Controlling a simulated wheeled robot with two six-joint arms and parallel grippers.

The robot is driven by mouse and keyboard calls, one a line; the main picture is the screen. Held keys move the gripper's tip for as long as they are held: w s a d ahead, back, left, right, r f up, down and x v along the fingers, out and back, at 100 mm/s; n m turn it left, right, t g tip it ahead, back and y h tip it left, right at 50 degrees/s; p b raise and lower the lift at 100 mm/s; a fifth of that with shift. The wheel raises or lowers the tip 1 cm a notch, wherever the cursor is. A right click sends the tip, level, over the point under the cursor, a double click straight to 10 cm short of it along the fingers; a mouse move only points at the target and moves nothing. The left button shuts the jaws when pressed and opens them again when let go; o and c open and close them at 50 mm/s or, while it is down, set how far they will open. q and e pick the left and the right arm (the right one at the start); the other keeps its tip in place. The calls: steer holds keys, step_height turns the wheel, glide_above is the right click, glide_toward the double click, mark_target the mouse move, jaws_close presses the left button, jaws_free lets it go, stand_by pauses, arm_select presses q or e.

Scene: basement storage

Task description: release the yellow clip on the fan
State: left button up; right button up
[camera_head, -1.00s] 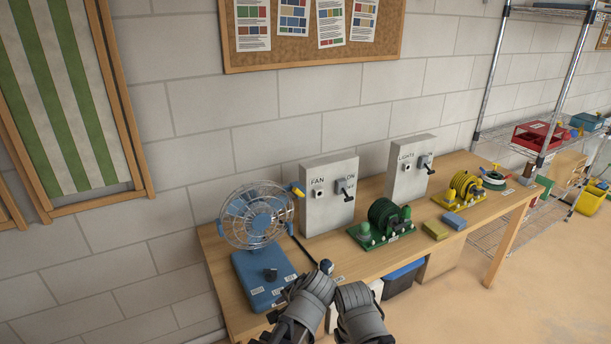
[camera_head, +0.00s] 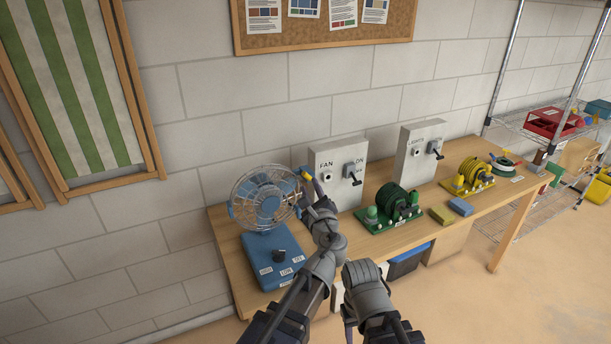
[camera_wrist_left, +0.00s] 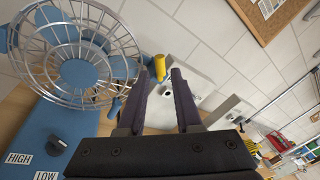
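The blue fan (camera_head: 268,200) with a wire cage stands on the left end of the wooden bench. Its yellow clip (camera_head: 306,173) is at the cage's right edge. In the left wrist view the clip (camera_wrist_left: 160,67) shows beyond and between the fingertips, with the fan cage (camera_wrist_left: 80,50) at left. My left gripper (camera_wrist_left: 163,82) is open and empty, pointing at the clip and apart from it. In the head view the left gripper (camera_head: 311,188) is just below the clip, its fingers small and partly hidden. My right arm is low in the middle; its fingers cannot be made out.
A grey FAN switch box (camera_head: 338,178) stands close behind and right of my left gripper. A green cable reel (camera_head: 395,207), a second switch box (camera_head: 419,150) and a yellow reel (camera_head: 470,175) stand further right on the bench (camera_head: 237,270).

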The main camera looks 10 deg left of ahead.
mark_target(306, 177)
arm_select(q)
steer(key=x, duration=0.7)
steer(key=shift+w+f, duration=0.1)
steer(key=shift+c, duration=0.3)
jaws_close()
